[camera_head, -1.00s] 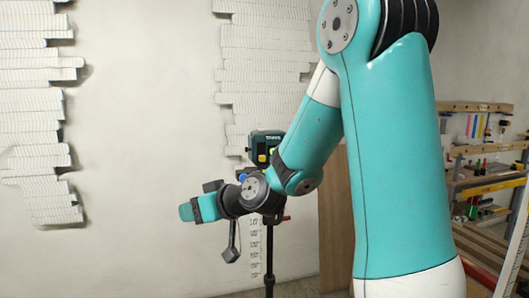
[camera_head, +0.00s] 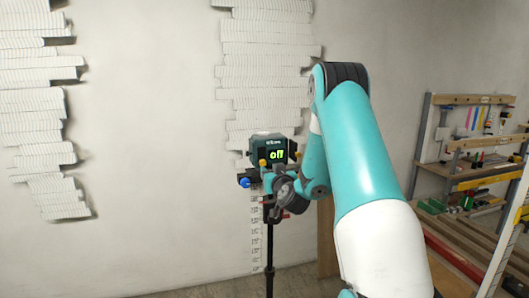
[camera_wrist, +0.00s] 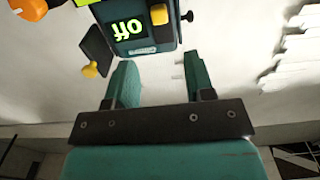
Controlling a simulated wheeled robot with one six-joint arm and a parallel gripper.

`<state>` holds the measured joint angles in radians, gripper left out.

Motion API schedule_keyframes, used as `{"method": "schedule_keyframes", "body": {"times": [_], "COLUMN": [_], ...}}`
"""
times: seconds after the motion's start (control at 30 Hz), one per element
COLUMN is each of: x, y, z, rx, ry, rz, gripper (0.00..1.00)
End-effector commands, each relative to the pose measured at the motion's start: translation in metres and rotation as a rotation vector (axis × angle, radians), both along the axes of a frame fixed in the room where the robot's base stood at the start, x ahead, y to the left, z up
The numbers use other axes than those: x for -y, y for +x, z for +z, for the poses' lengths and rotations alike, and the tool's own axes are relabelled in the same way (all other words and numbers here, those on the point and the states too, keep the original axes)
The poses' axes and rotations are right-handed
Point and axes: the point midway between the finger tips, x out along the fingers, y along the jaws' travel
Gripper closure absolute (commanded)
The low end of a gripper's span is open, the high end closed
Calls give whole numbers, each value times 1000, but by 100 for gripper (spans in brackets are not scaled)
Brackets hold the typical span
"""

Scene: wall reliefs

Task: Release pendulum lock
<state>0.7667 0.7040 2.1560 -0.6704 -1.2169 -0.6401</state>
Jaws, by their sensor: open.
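The dark green device (camera_head: 268,143) stands on a black tripod (camera_head: 269,245) before the wall. In the wrist view the device (camera_wrist: 138,48) appears upside down at the top, with the screen (camera_wrist: 128,29) lit. A yellow knob (camera_wrist: 158,14) sits on its body, and another yellow knob (camera_wrist: 90,70) shows at its left. I cannot tell which part is the pendulum lock. My gripper (camera_wrist: 158,72) is open, its two fingers pointing toward the device, with nothing visible between them. In the head view the fingers cannot be made out.
A blue knob (camera_head: 244,182) is on the mount under the device. White layered reliefs (camera_head: 265,60) cover parts of the wall. A wooden workbench with tools (camera_head: 470,175) stands at the right. The floor left of the tripod looks clear.

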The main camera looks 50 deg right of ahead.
Motion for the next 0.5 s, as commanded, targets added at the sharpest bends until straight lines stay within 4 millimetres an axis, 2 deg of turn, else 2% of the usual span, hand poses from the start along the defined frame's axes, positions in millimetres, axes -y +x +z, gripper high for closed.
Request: {"method": "schedule_keyframes", "body": {"times": [0.07, 0.5], "x": [6, 41], "y": [11, 69], "z": [8, 3], "rx": [-1, -1], "ry": [0, -1], "rz": [1, 3], "gripper": [51, 51]}}
